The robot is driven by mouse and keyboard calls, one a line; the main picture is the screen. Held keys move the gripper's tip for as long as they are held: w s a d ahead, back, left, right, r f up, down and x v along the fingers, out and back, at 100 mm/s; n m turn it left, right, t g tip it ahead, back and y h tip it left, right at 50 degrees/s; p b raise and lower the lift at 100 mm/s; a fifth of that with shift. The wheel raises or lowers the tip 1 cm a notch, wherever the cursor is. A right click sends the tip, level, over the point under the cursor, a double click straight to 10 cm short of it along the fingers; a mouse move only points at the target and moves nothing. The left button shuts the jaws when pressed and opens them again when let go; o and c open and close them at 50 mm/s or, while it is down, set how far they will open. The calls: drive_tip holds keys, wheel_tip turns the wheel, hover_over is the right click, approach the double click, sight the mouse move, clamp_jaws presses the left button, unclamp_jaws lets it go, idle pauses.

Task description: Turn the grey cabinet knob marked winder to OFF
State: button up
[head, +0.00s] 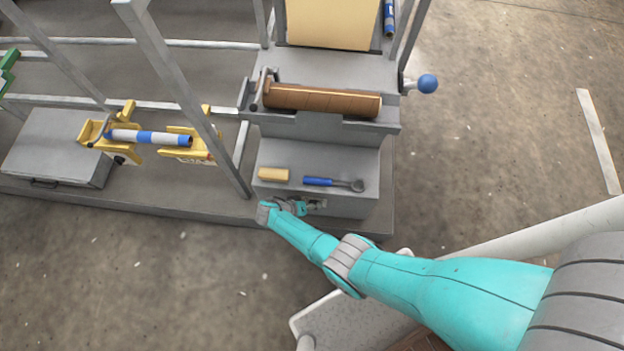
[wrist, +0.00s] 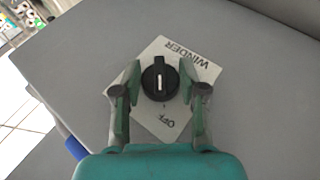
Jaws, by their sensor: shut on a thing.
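The winder knob (wrist: 159,78) is round and black with a white line, on a pale square plate (wrist: 192,66) set cornerwise on the grey cabinet face. The plate reads WINDER, upside down at the upper right, and OFF below the knob. The white line stands nearly upright in the wrist view, its lower end towards the OFF lettering. My gripper (wrist: 161,82) has a finger on each side of the knob and is shut on it. In the head view my gripper (head: 312,206) is at the front of the grey cabinet (head: 345,205); the knob is hidden there.
A tan block (head: 273,175) and a blue-handled tool (head: 330,183) lie on the shelf above my gripper. A brown roller (head: 322,101) sits higher up. Yellow brackets (head: 180,148) hold a blue-banded tube at left. Open floor lies in front.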

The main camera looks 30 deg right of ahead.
drive_tip(key=shift+s+f, duration=0.1)
drive_tip(key=shift+s, duration=0.05)
drive_tip(key=o, duration=1.1)
drive_tip(key=shift+o, duration=0.2)
drive_tip(key=v, duration=1.2)
